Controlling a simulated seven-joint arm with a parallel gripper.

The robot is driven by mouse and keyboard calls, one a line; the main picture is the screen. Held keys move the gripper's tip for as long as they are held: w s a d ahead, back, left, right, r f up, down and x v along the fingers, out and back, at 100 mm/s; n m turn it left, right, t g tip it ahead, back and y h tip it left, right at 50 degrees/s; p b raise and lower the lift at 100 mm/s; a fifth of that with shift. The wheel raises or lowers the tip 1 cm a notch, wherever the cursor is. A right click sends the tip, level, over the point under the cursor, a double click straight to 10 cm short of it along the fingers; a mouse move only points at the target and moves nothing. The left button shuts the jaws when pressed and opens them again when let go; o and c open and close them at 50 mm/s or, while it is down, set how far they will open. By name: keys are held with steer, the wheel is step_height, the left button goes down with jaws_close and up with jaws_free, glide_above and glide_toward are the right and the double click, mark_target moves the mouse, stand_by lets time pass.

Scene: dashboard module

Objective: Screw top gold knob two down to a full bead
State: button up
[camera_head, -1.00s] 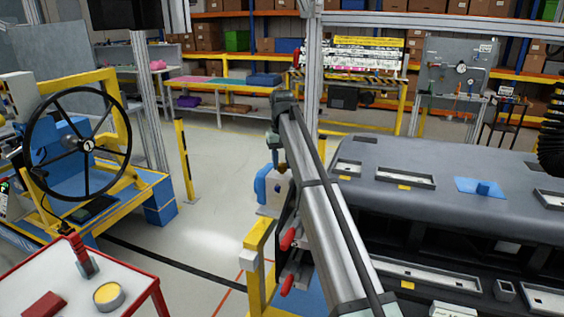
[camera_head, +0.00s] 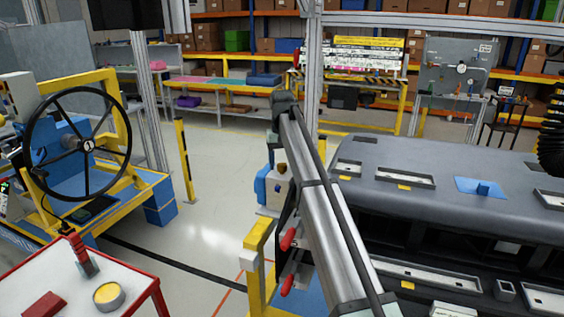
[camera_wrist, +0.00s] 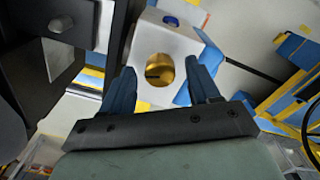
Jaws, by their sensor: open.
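A gold knob (camera_wrist: 159,70) with a dark slot sits on one face of a pale block (camera_wrist: 165,42) in the wrist view. My gripper (camera_wrist: 163,72) is open. Its two blue fingers stand on either side of the gold knob, with gaps between, and hold nothing. A blue round part (camera_wrist: 171,21) sits on another face of the block. In the head view the pale block (camera_head: 279,188) shows beside my arm, with a small gold-brown knob (camera_head: 282,169) at its top. My gripper's fingers are hidden there.
A grey dashboard (camera_head: 440,165) lies right of my arm. A yellow post (camera_head: 257,265) and red-handled clamps (camera_head: 287,240) stand close below the block. A steering wheel rig (camera_head: 85,145) and a red-edged table (camera_head: 60,290) are at left. The floor between is clear.

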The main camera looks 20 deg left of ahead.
mark_target(282, 164)
steer(key=shift+r, duration=3.8)
